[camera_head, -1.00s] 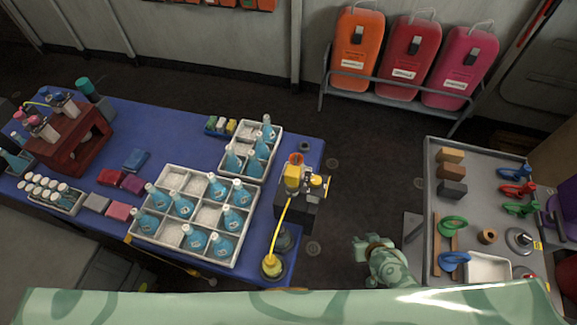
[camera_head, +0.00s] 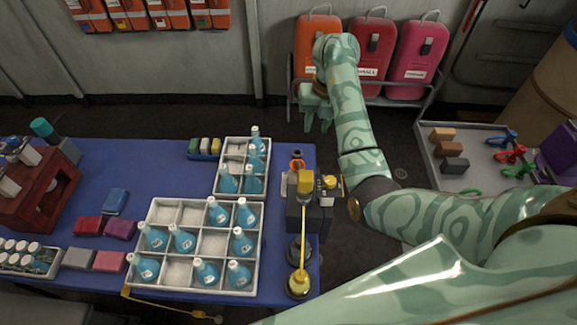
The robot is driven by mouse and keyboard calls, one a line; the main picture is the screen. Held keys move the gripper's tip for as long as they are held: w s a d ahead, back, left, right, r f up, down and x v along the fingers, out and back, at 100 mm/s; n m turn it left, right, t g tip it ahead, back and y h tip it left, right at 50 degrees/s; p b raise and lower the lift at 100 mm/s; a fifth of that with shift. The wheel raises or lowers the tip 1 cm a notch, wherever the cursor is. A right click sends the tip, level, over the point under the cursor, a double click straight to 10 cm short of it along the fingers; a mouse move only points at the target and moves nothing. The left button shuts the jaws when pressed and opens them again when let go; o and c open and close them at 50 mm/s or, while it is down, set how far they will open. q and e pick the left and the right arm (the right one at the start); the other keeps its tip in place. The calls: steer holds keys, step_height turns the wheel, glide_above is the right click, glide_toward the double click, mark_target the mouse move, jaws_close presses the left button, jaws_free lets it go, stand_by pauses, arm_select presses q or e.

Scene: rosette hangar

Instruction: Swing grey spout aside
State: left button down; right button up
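A grey metal part (camera_head: 322,192), which looks like the spout, sticks out to the right of a yellow block (camera_head: 305,183) on a dark fixture (camera_head: 312,217) at the blue table's right edge. A small yellow knob (camera_head: 329,181) sits by it. The fixture's yellow tube runs down to a yellow-topped bottle (camera_head: 298,284). My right gripper (camera_head: 317,120) is beyond the table's far right corner, before the orange case. It is apart from the fixture; its fingers look parted and empty. My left gripper is not in view.
Blue bottles stand in two white crates (camera_head: 146,247) (camera_head: 220,190) on the blue table (camera_head: 110,158), left of the fixture. Orange, red and pink cases (camera_head: 414,62) stand on a rack behind. A grey bench (camera_head: 432,165) with blocks stands right. My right arm spans the aisle.

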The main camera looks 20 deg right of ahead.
steer(key=shift+y, duration=0.3)
steer(key=a+f+b, duration=0.1)
steer(key=f+b, duration=0.1)
steer(key=f, duration=0.3)
steer(key=a+f+b, duration=0.1)
steer(key=f+b, duration=0.2)
steer(key=f, duration=0.3)
steer(key=a+f+b, duration=0.1)
steer(key=f+b, duration=0.2)
steer(key=f, duration=0.2)
steer(key=shift+w+a+f, duration=0.15)
steer(key=shift+w+a, duration=0.05)
jaws_close()
